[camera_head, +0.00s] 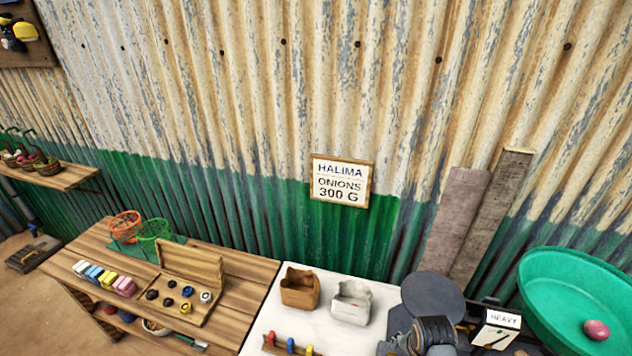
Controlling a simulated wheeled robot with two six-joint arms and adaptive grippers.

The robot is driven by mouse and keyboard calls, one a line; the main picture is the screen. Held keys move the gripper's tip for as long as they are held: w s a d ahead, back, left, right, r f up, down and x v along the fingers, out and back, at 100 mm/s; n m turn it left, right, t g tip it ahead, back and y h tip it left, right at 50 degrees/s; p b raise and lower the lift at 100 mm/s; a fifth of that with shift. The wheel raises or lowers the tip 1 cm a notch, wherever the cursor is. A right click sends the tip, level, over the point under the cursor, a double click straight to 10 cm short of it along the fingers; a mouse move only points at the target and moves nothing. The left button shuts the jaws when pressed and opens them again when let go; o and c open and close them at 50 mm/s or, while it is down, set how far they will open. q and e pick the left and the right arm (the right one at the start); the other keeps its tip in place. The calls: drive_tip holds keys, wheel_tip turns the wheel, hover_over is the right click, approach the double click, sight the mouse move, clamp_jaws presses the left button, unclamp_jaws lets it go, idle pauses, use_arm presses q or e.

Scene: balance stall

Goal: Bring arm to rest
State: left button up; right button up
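A dark ribbed shape (436,334) stands at the bottom edge, in front of a dark grey round disc (432,297).
A green basin (560,270) with a pink onion (596,330) is at right. A wooden table (240,270) with a weight box (190,262) is at left.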

drive_tip(key=s+d+r+n+t, duration=0.1)
drive_tip(key=s+r+n+t, duration=0.1)
drive_tip(key=s+r+n, duration=0.8)
wheel_tip(320, 180, down, 31)
drive_tip(key=d+n+g+b, duration=0.2)
drive_tip(key=d+b, duration=0.1)
drive_tip(key=b, duration=0.1)
use_arm(q)
wheel_tip(320, 180, down, 8)
drive_tip(key=b, duration=0.4)
drive_tip(key=shift+w+f, duration=0.25)
drive_tip(key=shift+w, duration=0.2)
use_arm(e)
drive_tip(key=s+f, duration=1.9)
drive_tip(key=f, duration=0.4)
drive_tip(key=shift+s+d+g, duration=0.15)
drive_tip(key=shift+d+g, duration=0.25)
drive_tip(key=shift+d, duration=0.05)
